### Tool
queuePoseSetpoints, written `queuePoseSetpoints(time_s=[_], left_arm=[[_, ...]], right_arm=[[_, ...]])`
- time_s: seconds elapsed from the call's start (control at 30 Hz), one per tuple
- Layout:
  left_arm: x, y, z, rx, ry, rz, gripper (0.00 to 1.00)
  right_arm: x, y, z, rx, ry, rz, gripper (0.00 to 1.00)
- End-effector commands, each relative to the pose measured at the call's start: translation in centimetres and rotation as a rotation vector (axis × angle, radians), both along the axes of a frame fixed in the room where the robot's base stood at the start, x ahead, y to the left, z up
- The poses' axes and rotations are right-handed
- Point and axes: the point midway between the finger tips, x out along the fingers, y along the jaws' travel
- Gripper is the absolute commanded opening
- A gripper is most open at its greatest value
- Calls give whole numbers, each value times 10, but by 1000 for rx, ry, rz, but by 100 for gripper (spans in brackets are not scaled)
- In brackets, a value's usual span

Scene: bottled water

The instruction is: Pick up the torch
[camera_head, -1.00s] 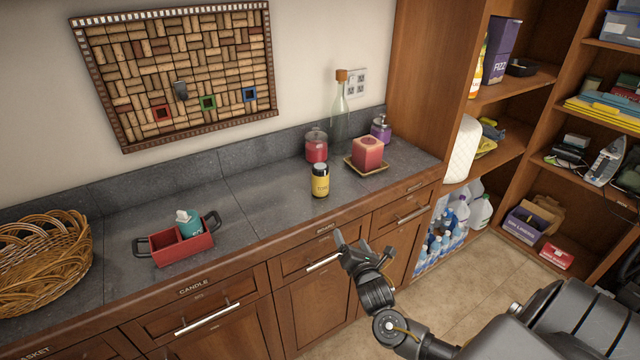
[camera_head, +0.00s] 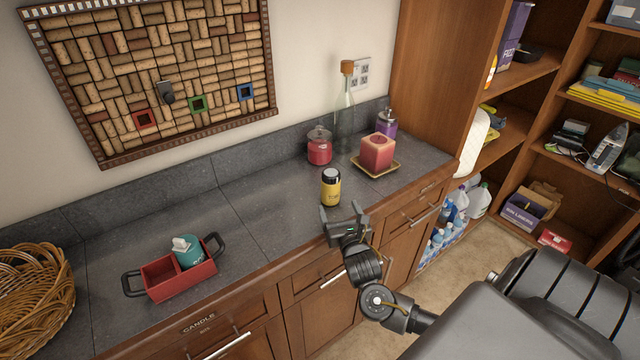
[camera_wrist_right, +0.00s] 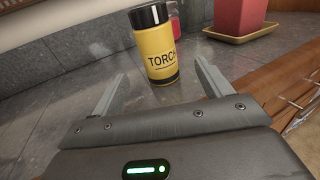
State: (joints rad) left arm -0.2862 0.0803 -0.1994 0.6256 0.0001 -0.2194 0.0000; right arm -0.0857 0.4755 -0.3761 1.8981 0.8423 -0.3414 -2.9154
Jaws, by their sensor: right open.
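The torch (camera_head: 330,188) is a short yellow cylinder with a black cap and a black base band. It stands upright on the grey counter, near its front edge. It also shows in the right wrist view (camera_wrist_right: 157,50), with the word TORCH on its side. My right gripper (camera_head: 341,212) is open and empty, just in front of the torch. In the right wrist view its two fingers (camera_wrist_right: 160,88) are spread apart, with the torch ahead, beyond the fingertips and apart from them. My left gripper is not in view.
Behind the torch stand a red jar (camera_head: 319,150), a clear corked bottle (camera_head: 344,112) and a red candle (camera_head: 377,154) on a yellow dish. A red caddy (camera_head: 180,278) and a wicker basket (camera_head: 35,300) are to the left. The counter (camera_head: 265,200) left of the torch is clear.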

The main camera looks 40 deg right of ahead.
Motion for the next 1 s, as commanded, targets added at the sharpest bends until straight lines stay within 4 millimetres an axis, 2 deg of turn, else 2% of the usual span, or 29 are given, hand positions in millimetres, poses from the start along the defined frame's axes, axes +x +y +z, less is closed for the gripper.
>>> queuePoseSetpoints(time_s=[0.17,0.43,0.6,0.8,1.0], left_arm=[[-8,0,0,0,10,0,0],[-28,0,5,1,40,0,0],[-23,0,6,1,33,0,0],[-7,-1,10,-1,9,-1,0],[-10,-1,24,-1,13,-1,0]], right_arm=[[2,-1,0,-2,1,-1,78],[37,-16,2,-3,0,-1,78],[51,-22,1,-1,0,0,78],[56,-24,3,-1,0,-1,78],[83,-34,10,-1,0,-2,78]])
